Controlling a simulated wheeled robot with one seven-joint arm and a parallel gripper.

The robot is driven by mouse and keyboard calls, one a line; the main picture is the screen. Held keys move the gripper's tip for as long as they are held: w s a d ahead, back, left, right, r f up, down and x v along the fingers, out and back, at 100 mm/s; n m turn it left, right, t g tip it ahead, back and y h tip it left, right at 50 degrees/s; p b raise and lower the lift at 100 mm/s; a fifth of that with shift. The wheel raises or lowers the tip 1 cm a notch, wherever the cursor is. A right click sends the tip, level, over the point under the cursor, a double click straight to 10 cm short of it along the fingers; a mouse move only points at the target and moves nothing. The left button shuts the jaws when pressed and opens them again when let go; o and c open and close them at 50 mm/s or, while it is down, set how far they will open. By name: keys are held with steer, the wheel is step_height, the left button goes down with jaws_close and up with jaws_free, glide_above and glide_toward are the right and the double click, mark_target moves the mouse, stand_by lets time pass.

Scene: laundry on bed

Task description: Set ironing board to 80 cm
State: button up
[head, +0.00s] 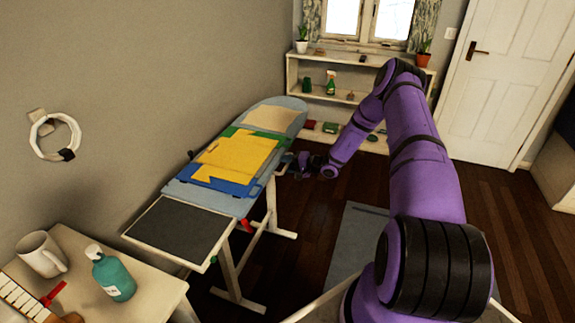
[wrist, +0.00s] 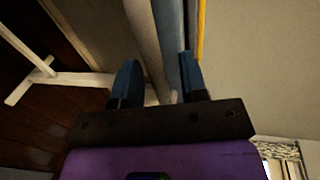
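The ironing board (head: 180,191) stands along the left wall in the head view, with a blue-grey cover, a dark rest plate (head: 178,228) at its near end and white legs (head: 227,272). A small red part (head: 246,226) shows beneath its right edge. My gripper (head: 296,165) is at the board's right side, towards its far end; its fingers are small and dark there. In the wrist view my gripper (wrist: 157,82) has its two blue fingers apart. The board's edge (wrist: 172,45) runs between or just behind them; I cannot tell whether they touch it.
A yellow, green and blue folding panel (head: 236,158) lies on the board. A side table (head: 75,250) with a mug (head: 41,254) and a teal bottle (head: 113,275) stands at near left. A low shelf (head: 350,78) is at the back. Dark floor lies right of the board.

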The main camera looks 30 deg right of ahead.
jaws_close()
steer(key=shift+s+f, duration=0.15)
steer(key=shift+f, duration=2.15)
jaws_free()
steer(key=shift+f, duration=0.1)
steer(key=v, duration=1)
steer(key=shift+s+d, duration=0.25)
